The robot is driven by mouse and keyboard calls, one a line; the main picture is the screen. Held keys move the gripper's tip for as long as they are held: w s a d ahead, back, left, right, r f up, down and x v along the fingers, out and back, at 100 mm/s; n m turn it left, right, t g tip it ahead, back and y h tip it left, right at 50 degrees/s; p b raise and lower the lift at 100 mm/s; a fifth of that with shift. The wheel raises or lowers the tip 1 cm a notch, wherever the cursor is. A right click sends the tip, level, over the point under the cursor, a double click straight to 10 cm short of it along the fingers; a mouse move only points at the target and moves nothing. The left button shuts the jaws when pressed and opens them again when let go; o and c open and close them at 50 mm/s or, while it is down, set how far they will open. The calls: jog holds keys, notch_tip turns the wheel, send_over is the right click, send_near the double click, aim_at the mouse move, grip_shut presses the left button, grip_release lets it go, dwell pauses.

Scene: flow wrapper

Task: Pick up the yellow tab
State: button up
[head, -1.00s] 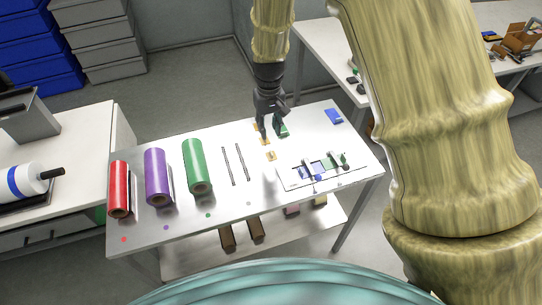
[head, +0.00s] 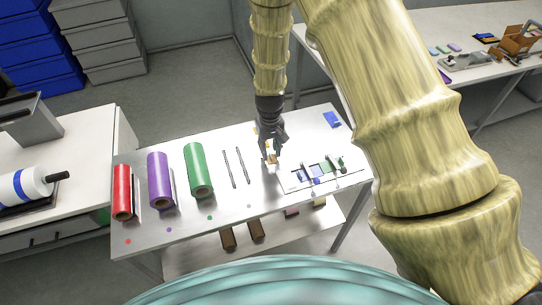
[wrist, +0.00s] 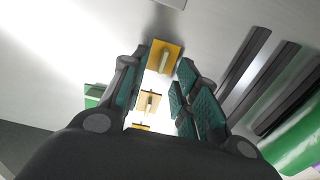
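A yellow-orange tab (wrist: 172,49) with a pale raised grip lies on the table at the fingertips in the wrist view. It also shows as a small tan patch (head: 272,159) under my gripper in the head view, partly hidden by the fingers. A second similar piece (wrist: 148,103) lies lower in the wrist view between the teal finger pads, with a third yellow patch below it, mostly hidden. My gripper (wrist: 159,75) is open, its fingers on either side of the line of tabs. In the head view my gripper (head: 271,154) points down close to the table.
Two dark bars (head: 235,168) lie left of the gripper, beyond them green (head: 198,170), purple (head: 160,180) and red (head: 122,192) rolls. A white panel with small blocks and rods (head: 318,172) lies to the right. A blue block (head: 332,119) lies at the back right.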

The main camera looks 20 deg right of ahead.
jog(key=shift+f, duration=0.9)
grip_shut()
